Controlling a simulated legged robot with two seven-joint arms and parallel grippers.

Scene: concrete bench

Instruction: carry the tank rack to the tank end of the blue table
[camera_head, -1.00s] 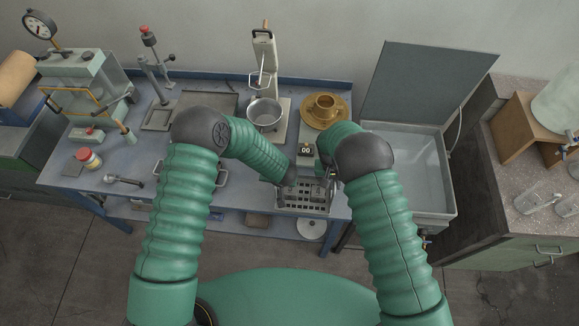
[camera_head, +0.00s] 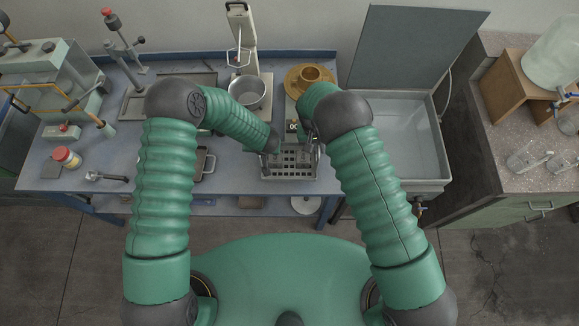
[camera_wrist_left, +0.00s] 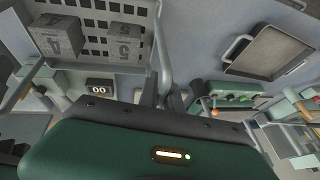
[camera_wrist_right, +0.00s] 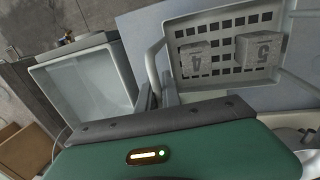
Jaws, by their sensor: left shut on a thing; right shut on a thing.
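The tank rack (camera_head: 290,173) is a grey perforated tray with side handles, at the right end of the blue table (camera_head: 235,178), close to its front edge. Two grey concrete cubes marked with characters sit in it; they show in the left wrist view (camera_wrist_left: 57,38) and right wrist view (camera_wrist_right: 258,50). My left gripper (camera_head: 271,148) is shut on the rack's left handle. My right gripper (camera_head: 313,141) is shut on its right handle; the arm partly hides it. Whether the rack touches the table I cannot tell.
The open water tank (camera_head: 400,125) stands just right of the table, lid raised. A steel pot (camera_head: 248,94) on a scale and a brass-coloured bowl (camera_head: 310,75) stand behind the rack. A tray with handles (camera_head: 205,163) lies to its left. The table's left front holds a small jar (camera_head: 67,157).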

